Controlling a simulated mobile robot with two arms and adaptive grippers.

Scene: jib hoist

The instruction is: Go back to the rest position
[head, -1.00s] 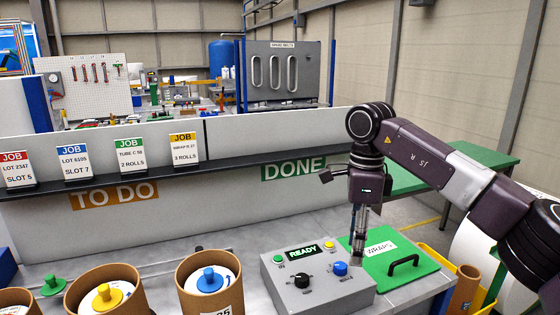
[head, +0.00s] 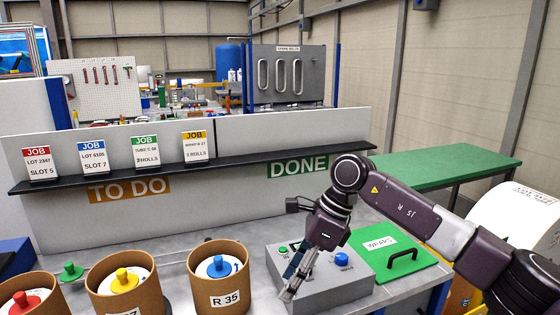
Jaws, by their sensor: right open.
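My right gripper (head: 297,272) points down and left over the front of the grey control box (head: 345,288). It is open, with nothing between its fingers. I cannot tell whether a finger touches the box. The gripper and wrist hide the box's display and part of its top; a green button (head: 283,250) and a blue knob (head: 341,259) still show. My right arm (head: 405,205) comes in from the right. My left gripper is not in view.
Cardboard tubes, one marked R 35 (head: 224,300), stand left of the box. A green WRAPS lid (head: 397,263) with a black handle lies to its right. Job cards stand on the black shelf (head: 230,152) behind. A green table (head: 450,162) and a white roll (head: 520,225) are at the right.

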